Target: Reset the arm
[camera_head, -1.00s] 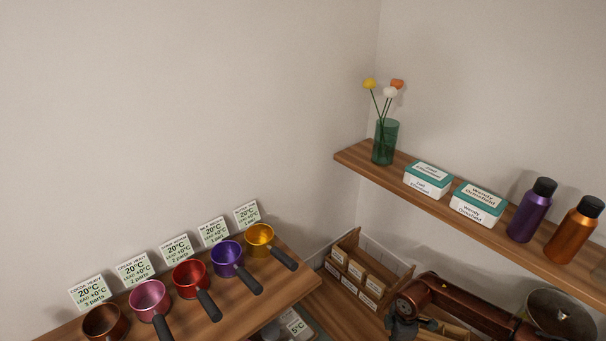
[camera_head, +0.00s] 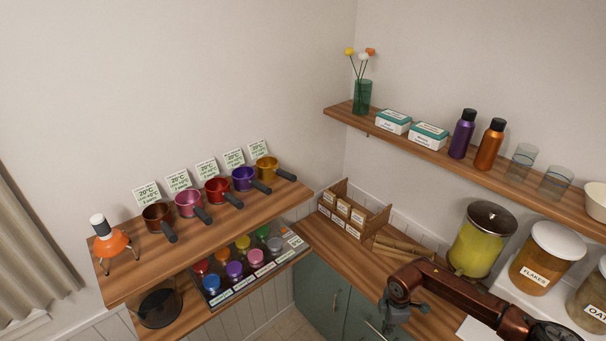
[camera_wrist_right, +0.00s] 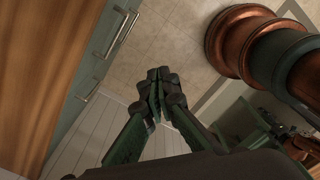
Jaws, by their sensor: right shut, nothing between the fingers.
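My right arm (camera_head: 450,290) comes in from the lower right in the head view, bronze-coloured and bent. Its gripper (camera_head: 396,310) hangs down in front of the wooden counter's edge, partly hidden by the arm. In the right wrist view the gripper's fingertips (camera_wrist_right: 158,78) are together, with nothing between them, above the tiled floor. A cabinet front with metal handles (camera_wrist_right: 118,32) is to the left of them. My left gripper is not in view.
A wooden shelf (camera_head: 210,240) holds several coloured pans, label cards and an orange burner (camera_head: 112,243). A wooden box (camera_head: 350,215), a yellow-green canister (camera_head: 482,240) and a flakes jar (camera_head: 545,258) stand on the counter. An upper shelf (camera_head: 440,155) holds bottles and glasses.

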